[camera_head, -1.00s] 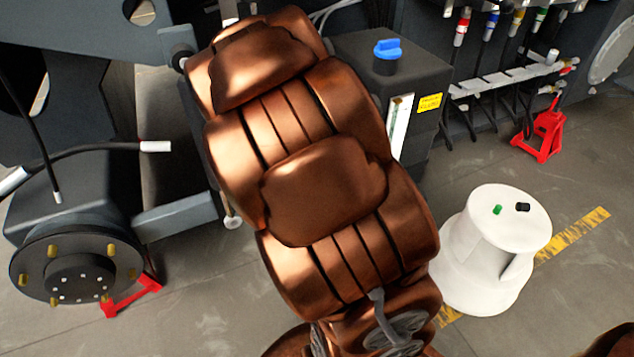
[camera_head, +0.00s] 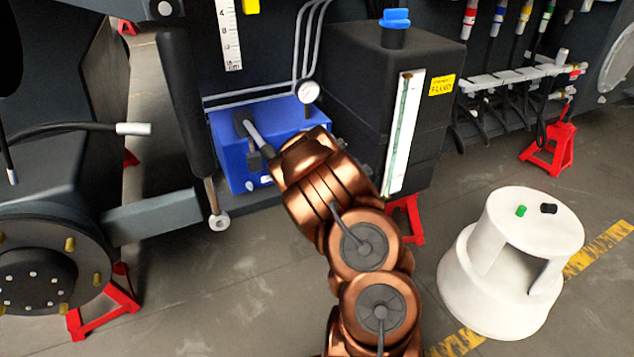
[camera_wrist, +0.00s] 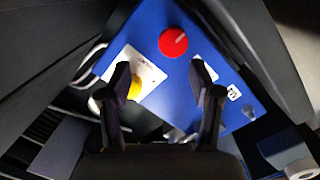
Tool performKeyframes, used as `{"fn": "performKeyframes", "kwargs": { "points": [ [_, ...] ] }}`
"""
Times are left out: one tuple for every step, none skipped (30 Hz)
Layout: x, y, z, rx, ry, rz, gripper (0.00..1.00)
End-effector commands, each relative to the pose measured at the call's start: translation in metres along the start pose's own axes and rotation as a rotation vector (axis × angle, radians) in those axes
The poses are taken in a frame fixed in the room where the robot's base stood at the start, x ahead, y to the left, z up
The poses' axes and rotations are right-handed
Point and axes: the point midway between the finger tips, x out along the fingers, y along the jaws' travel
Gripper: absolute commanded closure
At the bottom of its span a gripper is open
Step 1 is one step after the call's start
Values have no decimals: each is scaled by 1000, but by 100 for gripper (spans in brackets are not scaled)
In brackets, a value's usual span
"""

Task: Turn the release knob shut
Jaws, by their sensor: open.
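In the wrist view the blue face (camera_wrist: 187,88) carries a round red knob (camera_wrist: 173,42) and a yellow round part (camera_wrist: 134,88) on a white plate. Which one is the release knob is not labelled legibly. My gripper (camera_wrist: 161,72) is open and empty, its fingers apart over the blue face; the red knob shows beyond and between the fingertips. Contact is not visible.
A dark tank (camera_head: 410,60) with a blue cap stands right of the pump. A dark cylinder (camera_head: 185,105) hangs left of it. A white step stool (camera_head: 490,290) and a red jack stand (camera_head: 552,148) are at right. Floor is clear at lower left of my arm.

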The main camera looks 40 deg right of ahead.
Motion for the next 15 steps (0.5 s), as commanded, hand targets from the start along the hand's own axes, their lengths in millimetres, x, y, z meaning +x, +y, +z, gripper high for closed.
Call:
{"fn": "performKeyframes", "kwargs": {
  "points": [
    [-1, -10, 11, 1, 24, 2, 36],
    [-2, -12, 13, 0, 37, 4, 36],
    [-3, -14, 15, -1, 52, 6, 36],
    [-4, -16, 15, -1, 65, 7, 36],
    [-4, -17, 15, -2, 75, 8, 36],
    [-5, -18, 16, -2, 83, 8, 36],
    [-5, -19, 17, -2, 88, 8, 36],
    [-5, -20, 17, -2, 91, 9, 36],
    [-4, -20, 17, -3, 94, 9, 36],
    [-4, -20, 17, -4, 96, 9, 36],
    [-3, -20, 17, -4, 97, 9, 36],
    [-2, -21, 17, -4, 97, 8, 36],
    [0, -21, 17, -5, 98, 7, 36],
    [1, -21, 17, -6, 99, 7, 36],
    [3, -22, 18, -7, 99, 6, 36]
  ]
}}
